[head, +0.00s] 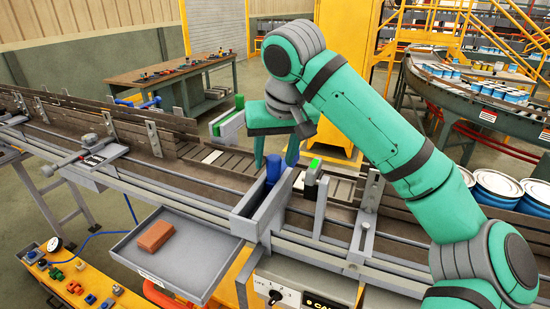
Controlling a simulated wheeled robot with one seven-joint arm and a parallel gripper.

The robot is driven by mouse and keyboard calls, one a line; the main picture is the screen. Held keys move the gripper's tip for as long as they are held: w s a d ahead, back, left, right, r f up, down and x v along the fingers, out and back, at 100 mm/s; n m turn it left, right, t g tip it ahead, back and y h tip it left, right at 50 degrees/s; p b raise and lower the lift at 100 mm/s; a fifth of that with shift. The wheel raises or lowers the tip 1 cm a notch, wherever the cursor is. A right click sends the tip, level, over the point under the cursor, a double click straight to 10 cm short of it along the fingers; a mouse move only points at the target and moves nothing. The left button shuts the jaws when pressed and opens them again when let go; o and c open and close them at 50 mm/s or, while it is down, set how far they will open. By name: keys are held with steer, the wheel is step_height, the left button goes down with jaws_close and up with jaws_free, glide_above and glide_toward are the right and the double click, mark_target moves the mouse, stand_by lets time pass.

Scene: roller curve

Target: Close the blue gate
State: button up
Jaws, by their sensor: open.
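The blue gate shows as an upright blue handle (272,172) on the near side of the conveyor, beside grey metal plates (258,210). How far the gate stands open is hard to tell. My gripper (275,160) points down over the conveyor with its two teal fingers spread. In the picture the blue handle's top lies between the fingertips. I cannot tell whether they touch it. Two other gates have green grips: one (240,102) left of my gripper at the far side, one (314,166) just right of the blue handle.
A grey tray (190,245) with a red-brown brick (155,236) sticks out in front of the conveyor. A control box (300,290) with a knob stands below. A workbench (190,70) is behind. White-lidded drums (497,186) stand at right.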

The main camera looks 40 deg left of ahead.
steer(key=v, duration=1)
steer(key=shift+w, duration=0.1)
